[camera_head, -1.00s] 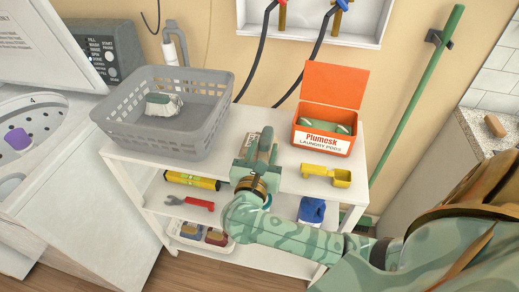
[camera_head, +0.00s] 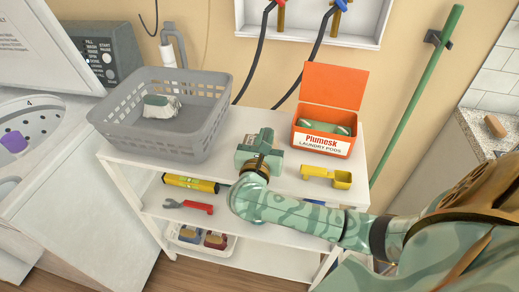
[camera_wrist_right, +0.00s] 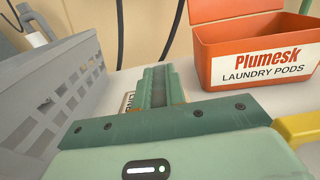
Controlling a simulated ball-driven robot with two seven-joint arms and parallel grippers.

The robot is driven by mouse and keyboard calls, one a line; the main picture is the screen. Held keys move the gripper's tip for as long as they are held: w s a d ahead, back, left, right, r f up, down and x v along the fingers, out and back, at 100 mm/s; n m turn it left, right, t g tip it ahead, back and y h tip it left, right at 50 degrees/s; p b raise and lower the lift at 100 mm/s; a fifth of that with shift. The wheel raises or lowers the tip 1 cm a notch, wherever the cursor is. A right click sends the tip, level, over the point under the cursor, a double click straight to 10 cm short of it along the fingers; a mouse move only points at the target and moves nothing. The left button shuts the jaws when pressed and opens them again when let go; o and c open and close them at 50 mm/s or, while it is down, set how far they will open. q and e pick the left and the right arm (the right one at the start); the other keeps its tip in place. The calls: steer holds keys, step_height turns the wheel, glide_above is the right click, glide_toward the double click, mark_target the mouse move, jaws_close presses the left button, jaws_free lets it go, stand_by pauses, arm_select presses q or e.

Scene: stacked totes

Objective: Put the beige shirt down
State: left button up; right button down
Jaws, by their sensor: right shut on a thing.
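My right gripper (camera_head: 258,147) is over the white shelf top, between the grey basket (camera_head: 200,143) and the orange laundry pods box (camera_head: 322,144). In the right wrist view my gripper (camera_wrist_right: 158,84) points away with its green fingers close together. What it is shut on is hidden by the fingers. I cannot make out a beige shirt for certain in either view. A small whitish cloth-like bundle with dark green parts (camera_head: 160,106) lies in the basket. My left gripper is not in view.
A small label with letters (camera_wrist_right: 128,103) shows beside the fingers. A yellow scoop (camera_head: 327,175) stands right of my gripper. Below are a yellow tube (camera_head: 188,183) and a red-handled tool (camera_head: 195,206). A white washing machine (camera_head: 90,190) is at the left.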

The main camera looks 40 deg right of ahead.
steer(key=shift+r, duration=0.35)
step_height(320, 180, up, 2)
steer(key=shift+r+p, duration=0.2)
steer(key=shift+p, duration=0.4)
steer(key=s+a+r+p, duration=0.4)
steer(key=s+a+r, duration=0.4)
steer(key=s+r, duration=0.25)
step_height(320, 180, up, 2)
steer(key=w+a+n+t+y, duration=0.2)
steer(key=a+n+t+y, duration=0.1)
steer(key=y, duration=0.1)
steer(key=s+a+f+n+t+y, duration=0.2)
steer(key=s+f+n+y, duration=0.3)
steer(key=y, duration=0.4)
steer(key=shift+a+f+n+t+y, duration=0.3)
steer(key=shift+n+t, duration=0.3)
steer(key=shift+n, duration=0.3)
